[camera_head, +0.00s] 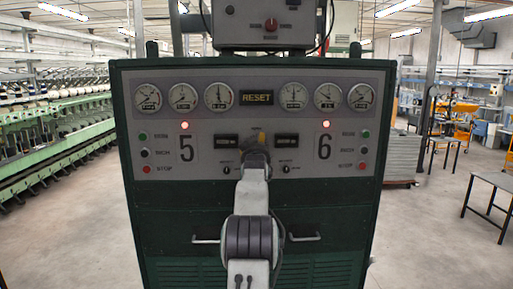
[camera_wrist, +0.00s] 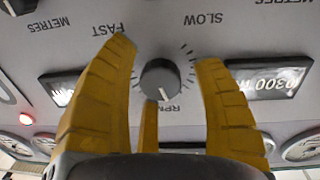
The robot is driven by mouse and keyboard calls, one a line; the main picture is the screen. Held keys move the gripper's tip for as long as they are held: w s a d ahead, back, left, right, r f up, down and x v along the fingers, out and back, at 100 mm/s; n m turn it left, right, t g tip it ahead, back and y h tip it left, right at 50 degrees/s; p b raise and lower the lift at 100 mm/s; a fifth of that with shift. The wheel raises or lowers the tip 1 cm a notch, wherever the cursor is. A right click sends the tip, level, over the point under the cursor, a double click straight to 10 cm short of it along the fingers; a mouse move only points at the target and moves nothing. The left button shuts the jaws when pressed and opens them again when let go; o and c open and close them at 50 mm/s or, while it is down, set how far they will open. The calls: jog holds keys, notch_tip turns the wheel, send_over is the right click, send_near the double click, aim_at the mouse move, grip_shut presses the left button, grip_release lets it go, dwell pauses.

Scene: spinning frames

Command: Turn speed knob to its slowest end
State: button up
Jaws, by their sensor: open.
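The speed knob (camera_wrist: 160,80) is a round dark grey dial on the grey panel in the wrist view, which shows the panel upside down. The word FAST is at its upper left and SLOW at its upper right, with tick marks around it. A pale mark on the knob faces down the picture, towards the letters RPM. My gripper (camera_wrist: 164,52) is open, its yellow fingers on either side of the knob with visible gaps, and a third finger below. I cannot tell the depth between them. In the head view my arm hides the knob; a little yellow of my gripper (camera_head: 261,138) shows.
The green control cabinet (camera_head: 180,225) fills the middle of the head view, with gauges, a RESET sign (camera_head: 257,98) and buttons. Digital displays (camera_wrist: 268,80) flank the knob. Another dark knob (camera_wrist: 18,5) is at the wrist view's upper left. A table (camera_head: 490,185) stands at right.

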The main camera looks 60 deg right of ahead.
jog(key=shift+c, duration=0.2)
jog(key=c, duration=1.2)
